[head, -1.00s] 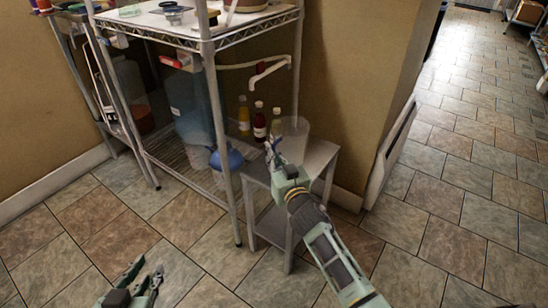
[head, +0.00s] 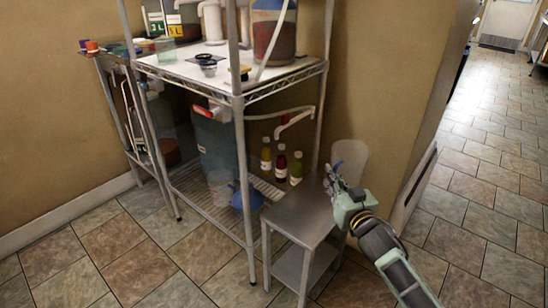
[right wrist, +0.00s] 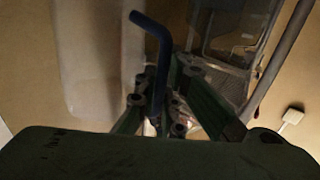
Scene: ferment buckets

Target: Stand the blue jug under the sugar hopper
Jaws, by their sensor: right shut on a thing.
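My right gripper (head: 338,182) is shut on the blue handle (right wrist: 150,50) of a pale, see-through jug (head: 352,160), which I take for the blue jug. The jug is upright at the right rear of a small grey metal stand (head: 305,212). I cannot tell whether it touches the stand. In the right wrist view the jug's pale wall (right wrist: 85,60) fills the left, beside the fingers. No label marks the sugar hopper; a clear vessel with brown contents (head: 273,38) on the rack top may be it. My left gripper is out of view.
A wire rack (head: 238,150) stands left of the stand, holding a large blue container (head: 215,145), several bottles (head: 281,163), a clear tub (head: 220,185) and a blue rounded item (head: 246,196). A wall edge rises right of the jug. Tiled floor is free in front.

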